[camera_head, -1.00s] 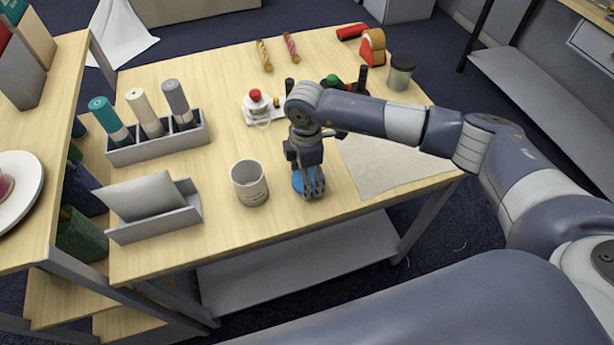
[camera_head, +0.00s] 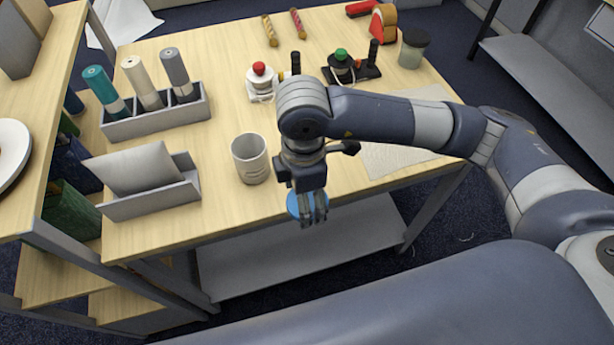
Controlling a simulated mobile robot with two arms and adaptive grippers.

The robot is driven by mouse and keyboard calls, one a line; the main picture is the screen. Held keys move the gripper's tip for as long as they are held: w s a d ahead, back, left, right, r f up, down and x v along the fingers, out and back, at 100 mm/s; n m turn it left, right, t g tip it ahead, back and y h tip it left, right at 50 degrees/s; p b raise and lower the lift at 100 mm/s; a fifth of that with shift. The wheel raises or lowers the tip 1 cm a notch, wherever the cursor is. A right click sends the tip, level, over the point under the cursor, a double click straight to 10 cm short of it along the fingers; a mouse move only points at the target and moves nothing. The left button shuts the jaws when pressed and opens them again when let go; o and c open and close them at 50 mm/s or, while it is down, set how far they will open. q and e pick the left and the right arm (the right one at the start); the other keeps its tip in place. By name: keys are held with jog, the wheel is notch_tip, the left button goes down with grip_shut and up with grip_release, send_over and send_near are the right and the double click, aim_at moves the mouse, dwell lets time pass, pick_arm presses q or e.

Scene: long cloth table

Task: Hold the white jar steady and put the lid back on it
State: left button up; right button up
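The white jar (camera_head: 254,168) stands upright and open-topped near the front of the table. Its rim faces up and no hand touches it. My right gripper (camera_head: 312,210) points down to the right of the jar and nearer the camera, by the table's front edge. Its fingers are closed on a flat round blue lid (camera_head: 294,204), which is partly hidden behind them. The lid is apart from the jar. How high it is above the table is hard to tell. My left gripper is not in view.
A grey holder (camera_head: 120,208) with a pale slab stands left of the jar. Behind it, a grey rack (camera_head: 160,124) holds three rolls. A cloth (camera_head: 392,155) lies to the right under my arm. Bare tabletop lies between rack and jar.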

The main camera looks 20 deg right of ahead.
jog(key=shift+s+a+r, duration=0.1)
jog(key=shift+s+a, duration=0.2)
jog(key=shift+s, duration=0.55)
